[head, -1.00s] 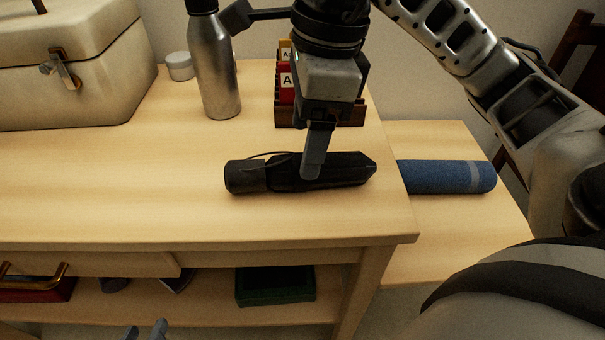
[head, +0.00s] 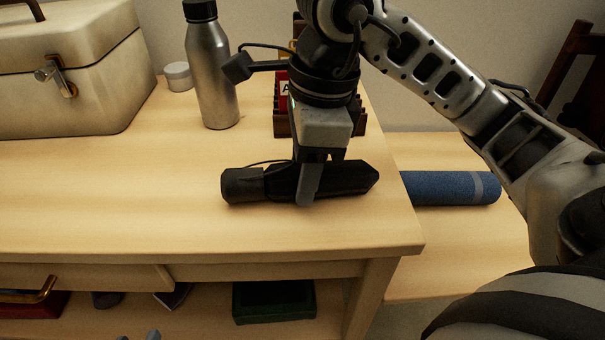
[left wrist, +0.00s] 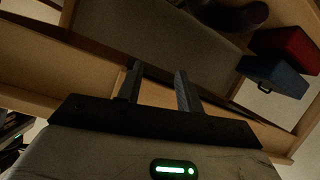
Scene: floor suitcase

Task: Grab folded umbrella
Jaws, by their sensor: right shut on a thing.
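The folded black umbrella (head: 243,187) lies flat on the wooden table near its front right edge. My right gripper (head: 308,194) points down over the umbrella's middle and is shut on it, one finger showing on the near side. The far finger is hidden. The umbrella still appears to rest on the tabletop. My left gripper barely shows at the bottom edge of the head view. In the left wrist view my left gripper (left wrist: 158,88) has its two fingers apart with nothing between them.
A steel bottle (head: 211,75) and a white jar (head: 178,76) stand behind. A beige case (head: 70,95) is at left, a card box (head: 282,122) behind my right gripper. A blue roll (head: 450,188) lies on the lower surface at right. A green box (head: 274,302) sits on the shelf below.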

